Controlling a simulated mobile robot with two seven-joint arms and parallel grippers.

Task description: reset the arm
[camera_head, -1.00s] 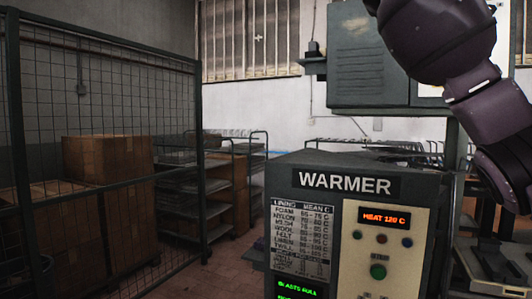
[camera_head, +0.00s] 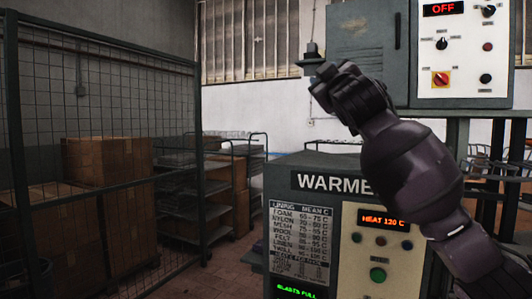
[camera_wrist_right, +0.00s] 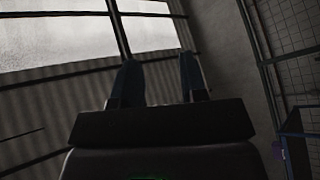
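My right arm comes in from the lower right in the head view, in front of the warmer. Its gripper (camera_head: 328,76) points up and to the left, in front of the wall and beside the grey cabinet. In the right wrist view the two dark fingers of the right gripper (camera_wrist_right: 160,80) stand apart with nothing between them. They point towards the window and the wall. My left gripper is in neither view.
The warmer (camera_head: 312,182) stands at front centre, its panel reading HEAT 120 C. A grey cabinet (camera_head: 362,50) with a panel reading OFF is behind my arm. A mesh fence (camera_head: 201,130), cartons (camera_head: 108,165) and rack shelves (camera_head: 210,185) are left. Floor shows between fence and warmer.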

